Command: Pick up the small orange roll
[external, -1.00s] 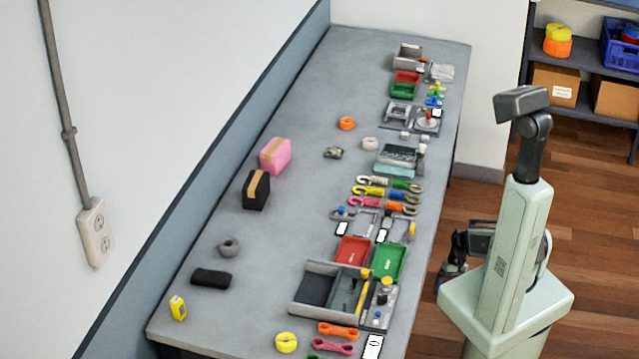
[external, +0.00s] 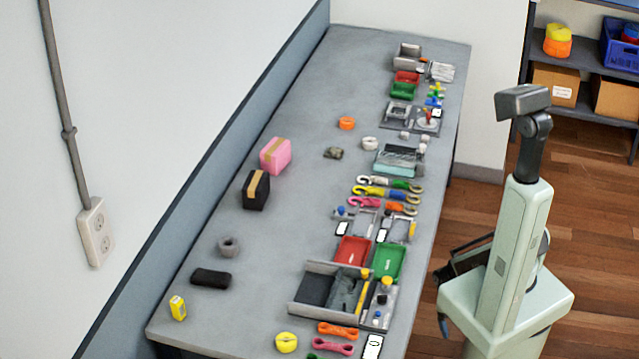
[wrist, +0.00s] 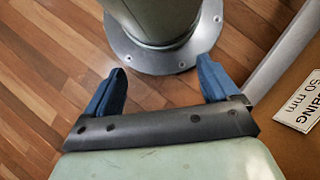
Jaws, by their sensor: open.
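A small orange roll (external: 347,123) lies on the grey workbench (external: 300,190), toward its far half and left of a white-grey roll (external: 370,143). My gripper (wrist: 160,88) shows in the wrist view with two blue fingers spread apart and nothing between them. It points down toward the wooden floor and the round foot of my base. In the external view my arm stands to the right of the bench, and my gripper is mostly hidden behind my own body. The gripper is well away from the roll.
Pink (external: 275,155) and black (external: 256,190) boxes stand left of the bench's middle. Trays, hooks and tools crowd its right edge. A grey roll (external: 229,246) and a yellow roll (external: 286,342) lie nearer. The bench around the orange roll is fairly clear. Shelves (external: 580,75) stand behind.

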